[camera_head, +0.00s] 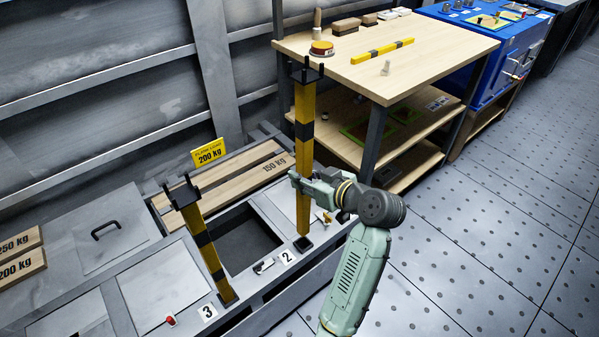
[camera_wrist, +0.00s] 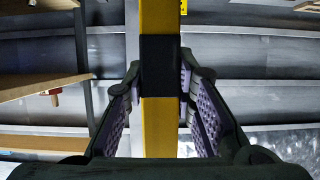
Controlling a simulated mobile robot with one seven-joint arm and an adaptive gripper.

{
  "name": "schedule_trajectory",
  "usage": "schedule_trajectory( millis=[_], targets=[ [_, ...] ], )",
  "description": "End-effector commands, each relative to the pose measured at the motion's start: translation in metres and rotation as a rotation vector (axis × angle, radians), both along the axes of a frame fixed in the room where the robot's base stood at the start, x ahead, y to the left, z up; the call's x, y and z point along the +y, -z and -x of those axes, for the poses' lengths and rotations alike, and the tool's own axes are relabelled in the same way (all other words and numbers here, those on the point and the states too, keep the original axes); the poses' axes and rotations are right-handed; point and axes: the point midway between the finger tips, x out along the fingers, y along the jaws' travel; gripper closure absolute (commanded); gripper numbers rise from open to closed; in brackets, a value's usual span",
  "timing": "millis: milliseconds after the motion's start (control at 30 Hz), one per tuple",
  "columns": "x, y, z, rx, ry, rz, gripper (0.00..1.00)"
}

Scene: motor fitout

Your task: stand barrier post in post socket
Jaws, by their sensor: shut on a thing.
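My gripper (camera_head: 300,182) is shut on a yellow barrier post (camera_head: 304,120) with black bands and a black forked top. The post is upright, and its lower end is at a small dark post socket (camera_head: 303,243) beside the "2" label. I cannot tell whether its foot is inside the socket or just above it. In the wrist view the post (camera_wrist: 160,65) runs vertically between the two padded fingers. A second, similar post (camera_head: 203,243) stands slightly tilted in the picture beside the "3" label (camera_head: 208,312).
An open bay (camera_head: 240,240) lies between the posts, with grey lids (camera_head: 160,285) around it. Wooden planks (camera_head: 265,165) lie behind. A wooden workbench (camera_head: 430,60) holds a yellow-black bar (camera_head: 382,51) and small items. Clear floor (camera_head: 480,240) lies to the right.

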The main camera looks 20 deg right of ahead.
Motion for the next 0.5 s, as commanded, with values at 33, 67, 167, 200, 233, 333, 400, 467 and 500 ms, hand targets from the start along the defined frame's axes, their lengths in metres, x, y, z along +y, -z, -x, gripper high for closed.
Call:
schedule_trajectory(
  millis=[33, 67, 167, 200, 233, 333, 400, 467, 500],
  targets=[
    [0.0, 0.003, 0.0, -0.003, 0.001, 0.0, 1.0],
    [0.0, 0.005, 0.0, -0.003, 0.001, 0.0, 1.0],
    [0.0, 0.013, 0.0, -0.003, 0.001, 0.0, 1.0],
    [0.0, 0.017, 0.0, -0.002, 0.001, 0.001, 1.0],
    [0.0, 0.02, 0.0, -0.002, 0.001, 0.001, 1.0],
    [0.0, 0.029, 0.0, -0.002, 0.001, 0.001, 1.0],
    [0.0, 0.036, 0.0, -0.002, 0.001, 0.001, 1.0],
    [0.0, 0.04, 0.0, -0.002, 0.001, 0.001, 1.0],
    [0.0, 0.043, 0.0, -0.002, 0.001, 0.001, 1.0]
  ],
)
